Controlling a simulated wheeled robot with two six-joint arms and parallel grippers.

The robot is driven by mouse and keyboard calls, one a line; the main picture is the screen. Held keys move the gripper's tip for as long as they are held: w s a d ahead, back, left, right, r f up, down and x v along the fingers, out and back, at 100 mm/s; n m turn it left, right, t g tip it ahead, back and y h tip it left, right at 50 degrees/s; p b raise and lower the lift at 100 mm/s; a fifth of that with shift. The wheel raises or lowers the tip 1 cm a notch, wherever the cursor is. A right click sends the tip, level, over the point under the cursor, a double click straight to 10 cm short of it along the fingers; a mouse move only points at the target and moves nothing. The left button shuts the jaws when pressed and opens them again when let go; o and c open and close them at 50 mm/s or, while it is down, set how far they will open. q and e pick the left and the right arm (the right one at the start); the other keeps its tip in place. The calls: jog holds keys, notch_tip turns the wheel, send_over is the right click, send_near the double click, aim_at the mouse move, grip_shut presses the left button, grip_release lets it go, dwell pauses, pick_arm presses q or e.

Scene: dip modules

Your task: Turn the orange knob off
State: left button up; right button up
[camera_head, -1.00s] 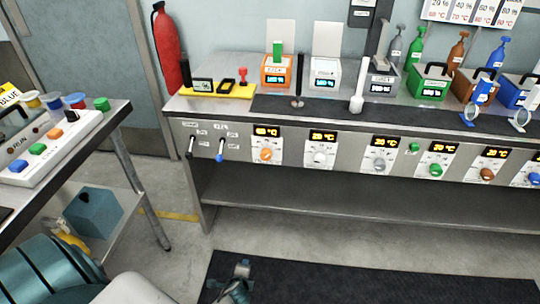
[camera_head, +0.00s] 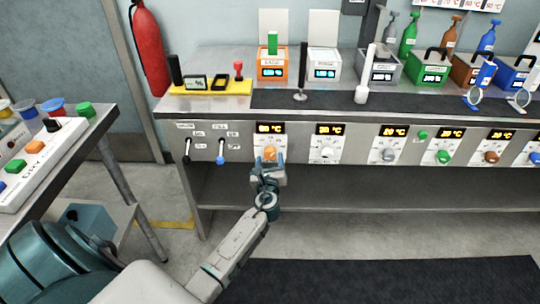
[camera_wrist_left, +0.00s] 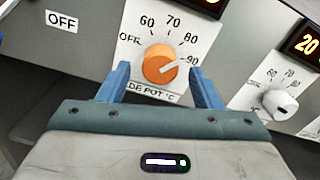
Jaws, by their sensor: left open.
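The orange knob (camera_head: 270,153) is on the left white dial panel on the bench front, below a lit display (camera_head: 270,128). In the left wrist view the orange knob (camera_wrist_left: 160,64) has a pale pointer line aimed toward the 90 mark; OFF is at the dial's left. My left gripper (camera_head: 268,160) is in front of the knob. In the wrist view its two blue fingers (camera_wrist_left: 160,82) are open, one on each side below the knob, and do not visibly grip it. My right gripper is not in view.
A white knob (camera_head: 327,153) is to the right, with grey, green and brown knobs beyond. Two levers (camera_head: 221,152) are to the left. A side table with a button panel (camera_head: 35,160) stands at the left.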

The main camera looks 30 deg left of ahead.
aim_at(270, 156)
pick_arm(q)
jog(key=shift+x, duration=1.6)
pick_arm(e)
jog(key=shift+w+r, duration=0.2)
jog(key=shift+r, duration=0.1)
pick_arm(q)
jog(key=shift+c, duration=0.2)
jog(key=c, duration=1)
jog(key=shift+o, duration=0.2)
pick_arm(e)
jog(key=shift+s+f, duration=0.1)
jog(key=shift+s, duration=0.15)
